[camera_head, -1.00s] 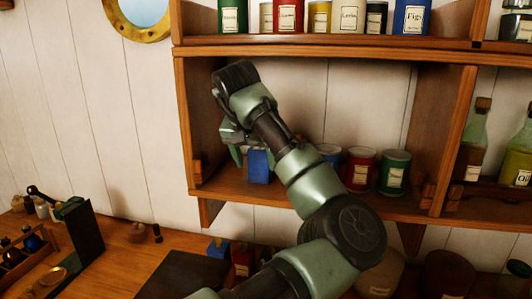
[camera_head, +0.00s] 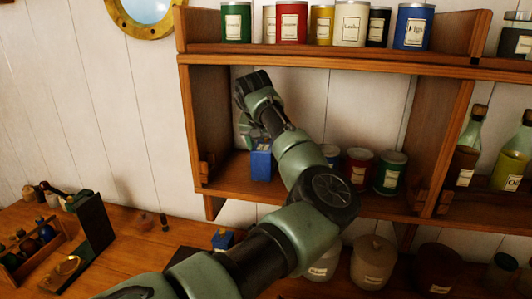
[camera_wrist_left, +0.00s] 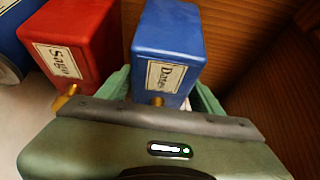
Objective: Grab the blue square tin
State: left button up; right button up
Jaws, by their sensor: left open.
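The blue square tin (camera_head: 262,163) stands at the left end of the middle shelf in the head view. In the left wrist view the blue tin (camera_wrist_left: 168,35) shows a label that seems to read "Dates". My left gripper (camera_head: 254,138) is inside that shelf bay, at the tin. In the left wrist view its green fingers (camera_wrist_left: 163,98) are open, one on each side of the tin's near end; I cannot tell whether they touch it. The gripper body hides the tin's near part. My right gripper is not in view.
A red square tin (camera_wrist_left: 78,42) labelled "Sago" stands close to the left of the blue tin in the wrist view. The shelf's side wall (camera_head: 211,125) is close on the left. Round tins (camera_head: 390,173) stand to the right. Another blue tin (camera_head: 222,240) is on the counter below.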

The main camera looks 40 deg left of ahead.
pick_arm(q)
jog(key=c, duration=1.4)
jog(key=shift+r, duration=0.1)
grip_shut()
jog(key=shift+w+r, duration=0.15)
